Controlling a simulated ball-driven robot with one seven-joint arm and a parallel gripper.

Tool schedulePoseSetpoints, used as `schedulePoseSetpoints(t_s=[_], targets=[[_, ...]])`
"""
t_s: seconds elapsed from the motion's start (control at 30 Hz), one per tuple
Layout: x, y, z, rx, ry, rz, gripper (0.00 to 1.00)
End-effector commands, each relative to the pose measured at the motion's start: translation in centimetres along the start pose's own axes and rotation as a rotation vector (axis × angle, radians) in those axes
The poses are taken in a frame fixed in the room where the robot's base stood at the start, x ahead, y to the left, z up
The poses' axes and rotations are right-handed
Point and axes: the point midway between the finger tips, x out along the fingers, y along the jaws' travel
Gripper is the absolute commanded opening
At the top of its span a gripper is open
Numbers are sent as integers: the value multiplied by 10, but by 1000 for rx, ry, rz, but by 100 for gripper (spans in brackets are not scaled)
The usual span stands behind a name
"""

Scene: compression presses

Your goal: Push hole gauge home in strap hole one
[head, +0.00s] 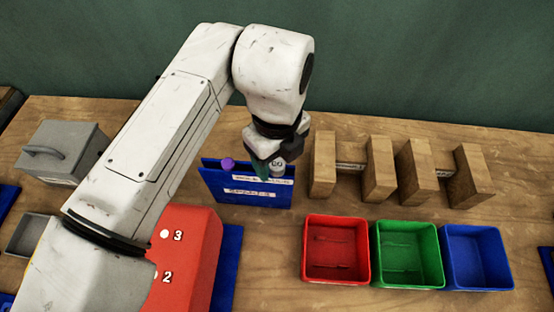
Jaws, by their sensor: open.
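My gripper (268,160) points down over the blue rack (225,188) at the middle of the table. Its jaws are open, but the fingertips are small and partly hidden. A small grey-white labelled cylinder (278,163), perhaps a gauge handle, stands in the rack right at the fingers; I cannot tell whether they touch it. A purple knob (227,164) stands at the rack's left end. A red block (190,255) at lower left has white spots numbered 2 and 3. Any hole one is hidden behind my arm.
Red (308,270), green (410,283) and blue (480,284) bins stand at front right. Wooden block stands (323,165) are behind them. A grey lidded box (62,150) is at left. Bare tabletop lies between the rack and the red bin.

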Motion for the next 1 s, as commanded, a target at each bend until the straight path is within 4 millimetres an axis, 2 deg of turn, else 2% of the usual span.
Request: schedulePoseSetpoints(t_s=[0.1,0.33,0.9,1.0], targets=[[7,0,0,0,1,0,63],[9,0,0,1,0,0,63],[9,0,0,1,0,0,8],[8,0,0,1,0,0,1]])
